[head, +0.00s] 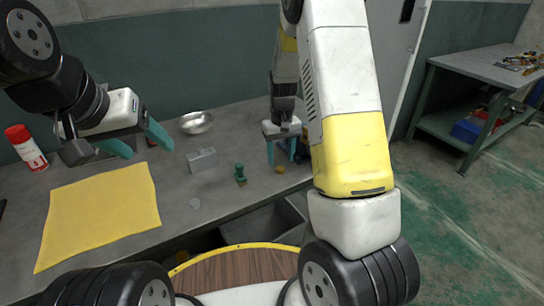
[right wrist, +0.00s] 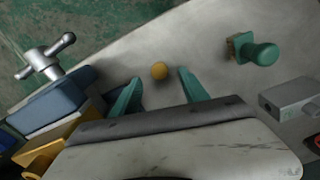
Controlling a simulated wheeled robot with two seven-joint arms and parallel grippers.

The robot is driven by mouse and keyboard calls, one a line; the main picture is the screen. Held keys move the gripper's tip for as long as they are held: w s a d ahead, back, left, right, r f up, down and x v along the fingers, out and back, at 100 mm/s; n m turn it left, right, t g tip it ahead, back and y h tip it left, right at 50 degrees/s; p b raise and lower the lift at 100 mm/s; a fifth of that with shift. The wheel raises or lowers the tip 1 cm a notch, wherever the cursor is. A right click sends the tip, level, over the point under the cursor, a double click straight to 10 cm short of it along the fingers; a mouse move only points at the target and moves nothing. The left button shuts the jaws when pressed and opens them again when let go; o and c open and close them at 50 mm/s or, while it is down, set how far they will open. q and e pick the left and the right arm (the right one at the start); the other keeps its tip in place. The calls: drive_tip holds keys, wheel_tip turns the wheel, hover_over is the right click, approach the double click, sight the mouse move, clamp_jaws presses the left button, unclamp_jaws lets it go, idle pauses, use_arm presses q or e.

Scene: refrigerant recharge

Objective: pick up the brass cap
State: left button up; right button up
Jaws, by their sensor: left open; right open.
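The brass cap (head: 280,169) is a small round golden piece on the grey workbench. In the right wrist view the brass cap (right wrist: 159,70) lies just beyond and between the fingertips, with bare bench around it. My right gripper (head: 281,157) is open and empty, pointing down with its teal fingers close to the cap. In the right wrist view both fingers of the right gripper (right wrist: 159,80) show apart; I cannot tell their exact height above the bench. My left gripper (head: 147,146) is open and empty over the left part of the bench, behind the yellow cloth.
A blue block (right wrist: 50,104) and metal T-handle (right wrist: 45,57) lie near the right gripper.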

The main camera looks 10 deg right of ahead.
sight(281, 168)
wheel_tip(281, 168, down, 4)
drive_tip(key=shift+f, duration=0.1)
clamp_jaws()
drive_tip(key=shift+r, duration=0.2)
